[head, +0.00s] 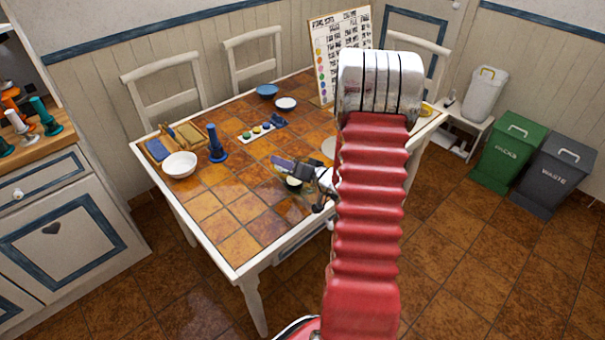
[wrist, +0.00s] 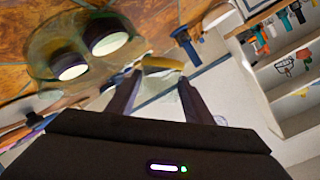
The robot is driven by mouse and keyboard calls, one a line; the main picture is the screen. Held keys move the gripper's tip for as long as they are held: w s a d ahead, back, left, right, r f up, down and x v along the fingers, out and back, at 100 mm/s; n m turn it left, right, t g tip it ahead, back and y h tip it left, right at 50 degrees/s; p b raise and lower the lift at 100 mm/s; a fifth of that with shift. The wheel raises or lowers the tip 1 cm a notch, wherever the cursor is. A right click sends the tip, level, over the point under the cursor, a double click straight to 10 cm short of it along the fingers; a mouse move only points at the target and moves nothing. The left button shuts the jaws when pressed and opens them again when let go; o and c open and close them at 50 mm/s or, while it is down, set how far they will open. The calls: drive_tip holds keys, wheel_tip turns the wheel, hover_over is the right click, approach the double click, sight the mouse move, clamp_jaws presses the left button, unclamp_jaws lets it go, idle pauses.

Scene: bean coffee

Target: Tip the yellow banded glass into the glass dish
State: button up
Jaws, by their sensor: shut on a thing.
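In the wrist view my gripper (wrist: 160,77) has a yellow band (wrist: 163,63) between its fingertips, on what looks like the yellow banded glass; the glass's clear part is hard to make out. This view is strongly rolled. The see-through glass dish (wrist: 48,40) lies left of the fingertips, with two dark-rimmed, pale round things in it. In the head view my gripper (head: 291,165) is over the table's near side, right above the dish (head: 291,190). My arm hides part of that area, and the held glass cannot be told apart there.
On the table (head: 235,245) stand a white bowl (head: 180,165), a blue stand (head: 216,146), a wooden rack (head: 187,136), a strip with coloured spots (head: 256,131) and two small bowls at the back. A chart (head: 336,50) stands behind. The front left tabletop is clear.

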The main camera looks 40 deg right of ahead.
drive_tip(key=shift+s+d+r+m+y+p, duration=0.1)
drive_tip(key=shift+d+r+m+y+p, duration=0.1)
drive_tip(key=shift+d+m+y+p, duration=0.15)
idle(0.5)
drive_tip(key=shift+a+r+m+t+y+p, duration=0.1)
drive_tip(key=shift+r+m+t+y+p, duration=0.25)
drive_tip(key=shift+m, duration=0.3)
idle(0.4)
drive_tip(key=shift+f+m+t+p, duration=0.25)
drive_tip(key=shift+f+m+p, duration=0.05)
drive_tip(key=shift+f+m, duration=0.4)
idle(0.4)
drive_tip(key=shift+d+r+m+y, duration=0.2)
drive_tip(key=shift+m+y, duration=0.1)
drive_tip(key=shift+m, duration=0.1)
drive_tip(key=shift+d+r+m+t+p, duration=0.1)
drive_tip(key=shift+d+m+t+p, duration=0.05)
drive_tip(key=shift+m+t+p, duration=0.25)
idle(0.5)
drive_tip(key=shift+s+d+r+m, duration=0.15)
drive_tip(key=shift+s+d+m, duration=0.1)
drive_tip(key=shift+d+m, duration=0.4)
idle(0.4)
drive_tip(key=shift+d+r+m+t+y+p, duration=0.2)
drive_tip(key=shift+m+t+y+p, duration=0.1)
drive_tip(key=shift+m+t+p, duration=0.35)
idle(0.7)
